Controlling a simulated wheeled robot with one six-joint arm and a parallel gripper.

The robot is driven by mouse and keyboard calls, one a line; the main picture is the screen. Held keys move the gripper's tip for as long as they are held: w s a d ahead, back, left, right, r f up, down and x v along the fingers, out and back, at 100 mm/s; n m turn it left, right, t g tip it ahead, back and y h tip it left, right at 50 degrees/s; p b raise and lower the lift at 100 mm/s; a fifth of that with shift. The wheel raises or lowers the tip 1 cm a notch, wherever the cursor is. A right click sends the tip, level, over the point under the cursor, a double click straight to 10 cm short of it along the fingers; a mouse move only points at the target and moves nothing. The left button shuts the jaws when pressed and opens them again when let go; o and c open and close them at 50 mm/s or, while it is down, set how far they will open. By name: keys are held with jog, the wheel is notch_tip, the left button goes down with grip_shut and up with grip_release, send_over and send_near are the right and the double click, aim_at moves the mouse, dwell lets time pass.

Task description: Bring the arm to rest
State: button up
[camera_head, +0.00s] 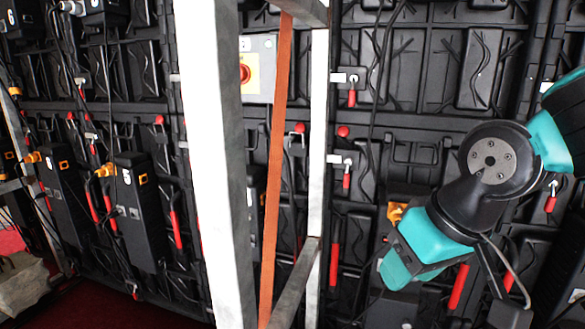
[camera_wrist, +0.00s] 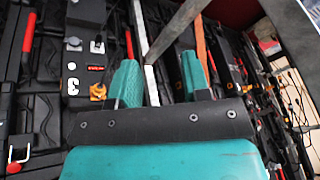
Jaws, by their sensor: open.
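My arm reaches in from the right edge in the head view, bent, with a black joint and teal covers. My gripper (camera_head: 408,258) hangs at the low right, in front of the black video wall panels (camera_head: 430,60). Its fingertips cannot be made out clearly there. In the wrist view my gripper (camera_wrist: 160,78) shows two teal fingers standing apart with nothing held between them. Behind them are the wall's back side and a module marked 3 (camera_wrist: 84,60). I cannot tell whether the gripper touches anything.
A grey metal frame post (camera_head: 208,150) and an orange strap (camera_head: 277,150) stand left of my arm. A red stop button on a grey box (camera_head: 258,62) is behind them. Several black modules, cables and red handles line the wall. Dark red floor (camera_head: 130,312) shows at the lower left.

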jog(key=s+n+g+y+p, duration=0.1)
jog(key=s+n+g+p, duration=0.15)
jog(key=s, duration=0.85)
notch_tip(320, 180, up, 19)
jog(key=p, duration=1.7)
jog(key=shift+g+p, duration=0.4)
jog(key=shift+g, duration=0.05)
